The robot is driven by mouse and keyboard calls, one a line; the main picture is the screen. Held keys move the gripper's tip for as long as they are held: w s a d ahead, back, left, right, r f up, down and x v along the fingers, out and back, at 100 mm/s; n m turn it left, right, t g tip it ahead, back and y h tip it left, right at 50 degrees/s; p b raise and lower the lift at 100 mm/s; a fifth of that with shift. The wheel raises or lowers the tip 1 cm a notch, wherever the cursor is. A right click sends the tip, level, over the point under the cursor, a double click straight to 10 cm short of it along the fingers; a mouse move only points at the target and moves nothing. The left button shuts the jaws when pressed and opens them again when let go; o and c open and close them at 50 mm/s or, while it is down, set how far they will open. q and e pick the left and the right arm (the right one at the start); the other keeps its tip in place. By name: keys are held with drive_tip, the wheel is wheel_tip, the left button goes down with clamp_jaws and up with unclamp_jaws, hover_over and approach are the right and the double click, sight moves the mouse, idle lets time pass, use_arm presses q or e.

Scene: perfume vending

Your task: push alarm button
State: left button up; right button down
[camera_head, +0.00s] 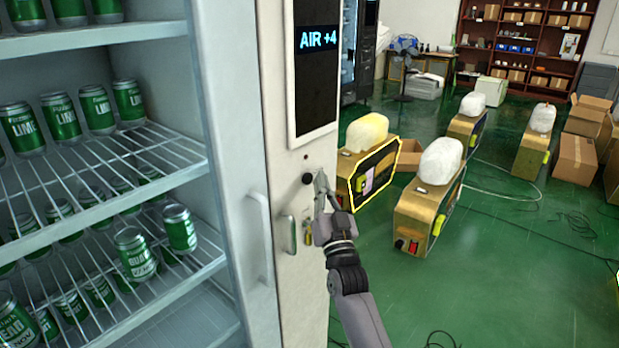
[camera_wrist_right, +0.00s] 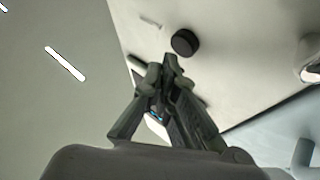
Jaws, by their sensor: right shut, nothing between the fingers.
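A round black button (camera_head: 307,179) sits on the pale front panel (camera_head: 283,250) of the vending machine, below its dark display. It also shows in the right wrist view (camera_wrist_right: 185,43), just beyond the fingertips. My right gripper (camera_head: 321,180) is shut and empty, its tips close beside the button on its right. In the right wrist view my right gripper (camera_wrist_right: 170,62) points at the panel, with the tips a little below the button. I cannot tell whether the tips touch the panel. My left gripper is not in view.
A handle (camera_head: 290,234) and a yellow item (camera_head: 308,236) are on the panel below the button. The open cooler with wire shelves (camera_head: 150,150) of green cans is at the left. Gold box-shaped machines (camera_head: 425,205) with white tops stand on the green floor at the right.

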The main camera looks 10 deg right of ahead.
idle(0.3)
drive_tip(key=s+d+p, duration=0.1)
drive_tip(key=s, duration=0.1)
drive_tip(key=s+d+p, duration=0.1)
drive_tip(key=s+d, duration=0.1)
drive_tip(key=shift+d, duration=0.1)
idle(0.7)
